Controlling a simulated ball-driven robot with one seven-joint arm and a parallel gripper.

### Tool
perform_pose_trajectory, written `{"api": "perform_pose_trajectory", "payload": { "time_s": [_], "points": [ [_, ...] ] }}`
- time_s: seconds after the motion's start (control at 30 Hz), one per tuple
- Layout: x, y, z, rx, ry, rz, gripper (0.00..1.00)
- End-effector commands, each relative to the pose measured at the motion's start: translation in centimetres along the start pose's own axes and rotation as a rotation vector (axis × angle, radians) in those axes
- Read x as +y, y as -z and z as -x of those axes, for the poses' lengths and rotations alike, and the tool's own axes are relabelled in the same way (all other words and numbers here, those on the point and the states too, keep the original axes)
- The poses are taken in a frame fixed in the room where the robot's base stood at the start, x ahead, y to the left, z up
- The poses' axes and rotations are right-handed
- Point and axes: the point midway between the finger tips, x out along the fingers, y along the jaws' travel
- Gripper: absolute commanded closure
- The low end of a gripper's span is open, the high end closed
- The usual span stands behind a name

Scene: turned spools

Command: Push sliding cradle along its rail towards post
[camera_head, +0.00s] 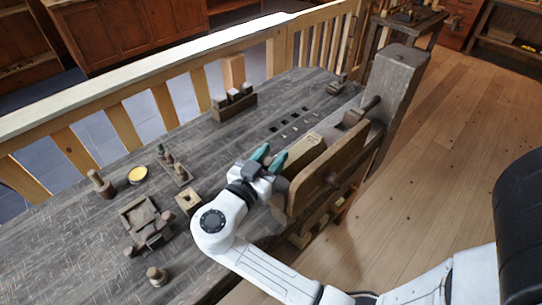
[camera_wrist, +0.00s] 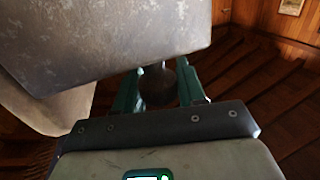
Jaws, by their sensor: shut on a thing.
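My gripper (camera_head: 264,158), with teal fingers, is at the bench's near edge, left of a long upright wooden board (camera_head: 330,172) and a pale block (camera_head: 303,153). In the wrist view, my gripper (camera_wrist: 160,88) is shut on a dark rounded knob (camera_wrist: 158,84) between its fingers. A large grey mass fills the upper left there and hides what the knob joins. A thick grey post (camera_head: 398,85) stands at the bench's far right end. I cannot tell for sure which part is the sliding cradle, and its rail is not clearly visible.
The grey bench top (camera_head: 225,145) carries a yellow-topped round dish (camera_head: 138,175), a holed block (camera_head: 188,201), a square tray (camera_head: 137,213) and small turned pieces. A rack of blocks (camera_head: 234,104) stands near the pale railing (camera_head: 150,68). Wooden floor lies open to the right.

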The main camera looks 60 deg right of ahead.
Motion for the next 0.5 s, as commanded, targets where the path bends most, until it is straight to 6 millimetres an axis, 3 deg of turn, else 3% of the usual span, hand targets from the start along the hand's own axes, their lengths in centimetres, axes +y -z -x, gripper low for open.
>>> {"api": "perform_pose_trajectory", "payload": {
  "time_s": [0.3,0.5],
  "points": [
    [-0.03,0.03,0.02,0.0,0.001,-0.001,1.0],
    [-0.03,0.03,0.01,0.0,0.001,-0.001,1.0]
  ]
}}
